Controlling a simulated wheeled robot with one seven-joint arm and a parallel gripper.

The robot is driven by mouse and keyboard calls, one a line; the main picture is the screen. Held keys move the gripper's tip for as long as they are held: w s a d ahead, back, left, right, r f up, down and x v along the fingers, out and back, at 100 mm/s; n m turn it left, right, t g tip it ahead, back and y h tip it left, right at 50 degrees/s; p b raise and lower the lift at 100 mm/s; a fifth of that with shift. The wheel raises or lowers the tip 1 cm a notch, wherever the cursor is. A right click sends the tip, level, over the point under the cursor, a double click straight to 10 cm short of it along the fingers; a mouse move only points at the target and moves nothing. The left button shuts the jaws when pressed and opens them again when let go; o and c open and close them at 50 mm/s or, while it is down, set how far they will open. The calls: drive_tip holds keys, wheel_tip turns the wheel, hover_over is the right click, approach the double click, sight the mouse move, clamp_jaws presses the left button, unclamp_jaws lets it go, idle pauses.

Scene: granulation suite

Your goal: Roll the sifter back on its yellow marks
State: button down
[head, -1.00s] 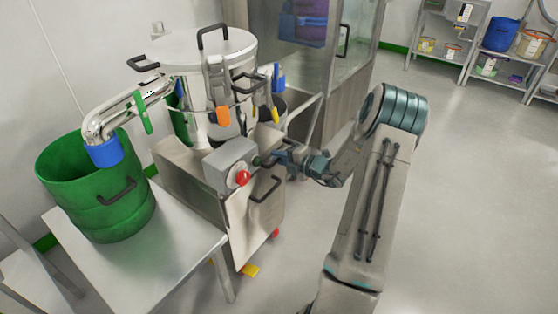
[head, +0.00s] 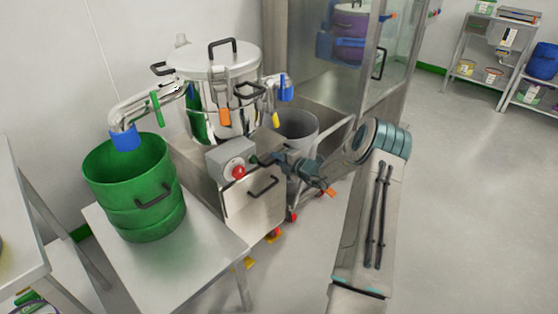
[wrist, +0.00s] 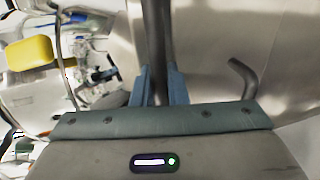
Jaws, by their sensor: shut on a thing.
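The sifter (head: 217,103) is a steel vessel with a clamped lid on a wheeled steel base (head: 252,211). A grey control box (head: 228,157) with a red button is on its front. Its bent outlet pipe (head: 146,106) ends in a blue sleeve (head: 125,138) at the far rim of the green drum. Yellow marks (head: 250,262) show on the floor by the base's lower front; others are hidden. My gripper (head: 262,160) is at the base's front, beside the control box. In the wrist view, my gripper (wrist: 159,85) is shut on a dark upright handle bar (wrist: 157,40).
The green drum (head: 135,195) stands on a steel table (head: 205,262) left of the sifter. A glass-fronted cabinet (head: 335,90) and a grey bin (head: 297,130) are close behind and right. Open floor (head: 460,200) lies to the right; shelves (head: 480,75) stand far back.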

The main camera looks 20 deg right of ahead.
drive_tip(key=shift+a, duration=0.25)
drive_tip(key=c, duration=1.5)
unclamp_jaws()
drive_tip(key=shift+r, duration=0.1)
drive_tip(key=shift+s, duration=0.1)
drive_tip(key=shift+p+v, duration=1.4)
drive_tip(key=shift+v, duration=5.55)
drive_tip(key=shift+d, duration=0.2)
